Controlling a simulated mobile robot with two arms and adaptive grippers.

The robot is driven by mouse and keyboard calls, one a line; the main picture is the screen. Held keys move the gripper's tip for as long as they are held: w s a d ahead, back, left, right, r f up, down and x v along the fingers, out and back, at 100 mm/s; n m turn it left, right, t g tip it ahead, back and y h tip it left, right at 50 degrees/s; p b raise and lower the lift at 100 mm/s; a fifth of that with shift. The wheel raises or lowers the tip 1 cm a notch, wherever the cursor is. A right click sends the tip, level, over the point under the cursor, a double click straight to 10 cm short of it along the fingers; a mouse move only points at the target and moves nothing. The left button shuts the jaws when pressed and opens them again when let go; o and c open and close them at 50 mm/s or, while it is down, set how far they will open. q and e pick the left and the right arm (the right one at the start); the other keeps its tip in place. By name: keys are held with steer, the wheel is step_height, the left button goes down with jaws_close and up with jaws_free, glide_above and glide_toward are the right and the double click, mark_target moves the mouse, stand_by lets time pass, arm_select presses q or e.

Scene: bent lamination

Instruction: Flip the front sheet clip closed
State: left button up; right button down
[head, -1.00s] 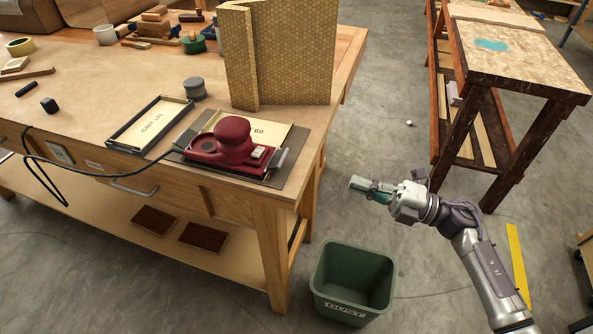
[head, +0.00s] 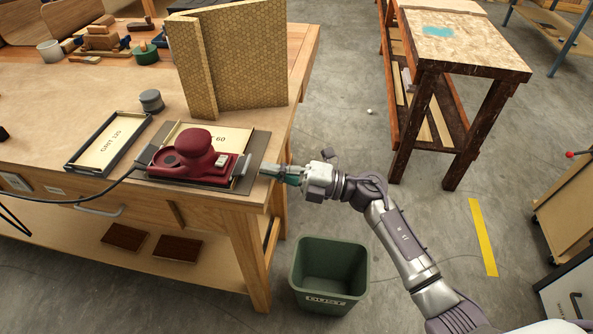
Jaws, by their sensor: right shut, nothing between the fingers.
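The dark red sander (head: 190,158) lies on a dark mat (head: 262,141) at the table's right front corner. At its right end a grey metal sheet clip (head: 241,171) stands up at a slant. Whether this is the front clip I cannot tell for sure. My right gripper (head: 264,171) comes in from the right, just off the table edge. It is shut and empty, its tips pointing left at the clip with a small gap that is hard to judge. My left gripper is out of view.
A sheet marked 60 (head: 226,138) lies behind the sander; a framed GRIT 120 tray (head: 78,159) is to its left. A honeycomb panel (head: 240,65) stands behind. A black cord (head: 75,201) trails left. A green dust bin (head: 329,277) stands on the floor below.

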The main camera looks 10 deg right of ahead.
mark_target(242, 165)
steer(key=shift+x, duration=1.3)
